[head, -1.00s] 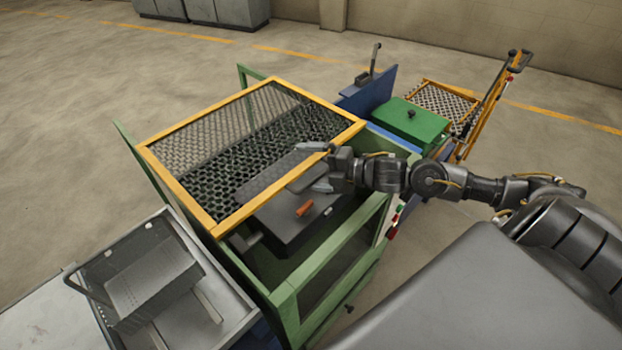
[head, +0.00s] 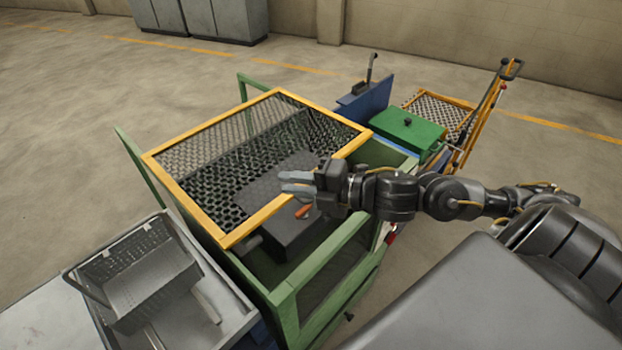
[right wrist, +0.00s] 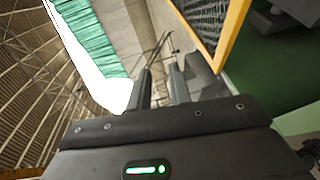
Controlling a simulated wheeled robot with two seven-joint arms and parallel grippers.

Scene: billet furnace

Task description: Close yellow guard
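The yellow guard (head: 183,208) is a yellow frame with dark mesh. It lies across the upper part of the green machine (head: 285,300) in the head view. Its near rail runs from lower left to upper right, and my right gripper (head: 283,183) overlaps part of that rail. In the right wrist view, the yellow frame (right wrist: 234,38) is to the right of the fingers (right wrist: 160,85), apart from them. A gap shows between the fingers, and they hold nothing visible. Whether the gripper touches the guard is unclear in the head view. My left gripper is out of view.
A grey block (head: 283,238) and an orange piece (head: 303,211) sit inside the machine below the guard. A grey tray (head: 215,285) stands at left. A green box (head: 410,130) and an orange-framed cart (head: 462,135) stand at right. Open floor lies at left.

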